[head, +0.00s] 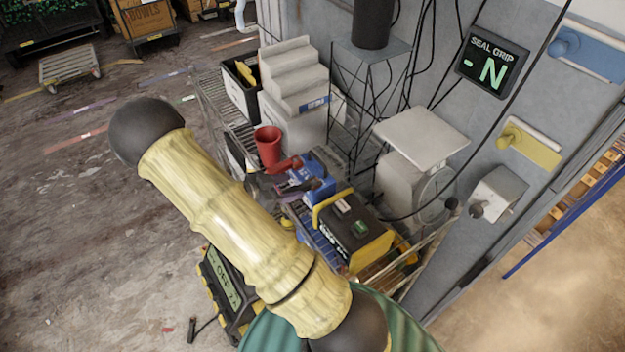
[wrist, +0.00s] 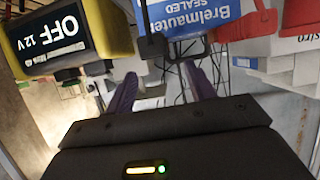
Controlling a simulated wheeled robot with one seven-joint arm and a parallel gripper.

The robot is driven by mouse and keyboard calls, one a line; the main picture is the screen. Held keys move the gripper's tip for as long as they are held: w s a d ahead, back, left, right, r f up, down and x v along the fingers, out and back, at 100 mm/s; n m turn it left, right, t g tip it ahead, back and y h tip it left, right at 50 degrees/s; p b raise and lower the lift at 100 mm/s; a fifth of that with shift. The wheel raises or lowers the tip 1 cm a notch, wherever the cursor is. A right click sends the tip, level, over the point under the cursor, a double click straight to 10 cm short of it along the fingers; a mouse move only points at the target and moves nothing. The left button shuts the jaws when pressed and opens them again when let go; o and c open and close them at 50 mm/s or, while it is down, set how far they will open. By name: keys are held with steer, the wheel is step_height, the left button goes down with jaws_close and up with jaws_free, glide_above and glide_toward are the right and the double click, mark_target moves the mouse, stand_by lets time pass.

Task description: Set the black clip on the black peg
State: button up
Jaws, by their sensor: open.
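A dark clip-like piece, which looks like the black clip (wrist: 152,44), shows in the wrist view in front of the blue box (wrist: 190,14). In the head view a dark shape (head: 300,187) lies by the blue box, partly mixed with my gripper. My gripper (wrist: 160,72) has two purple fingers standing apart, with nothing clearly held between them. Whether they touch the clip I cannot tell.
A wire cart (head: 205,95) holds a red cup (head: 268,146), a red clip-like piece (head: 284,166) and a black-and-yellow battery case (head: 350,228). A screen (head: 492,62) reads "SEAL GRIP". Open floor is at left.

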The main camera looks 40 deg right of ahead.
mark_target(307, 182)
steer(key=shift+d+f, duration=0.15)
steer(key=shift+d, duration=0.25)
steer(key=shift+d+f+p, duration=0.1)
steer(key=shift+d+p, duration=0.4)
steer(key=p+x, duration=0.2)
steer(key=x, duration=0.1)
steer(key=shift+f, duration=0.1)
steer(key=shift+d+f, duration=0.35)
steer(key=shift+d, duration=0.15)
steer(key=c, duration=1.1)
steer(key=shift+r, duration=0.1)
steer(key=shift+c, duration=0.2)
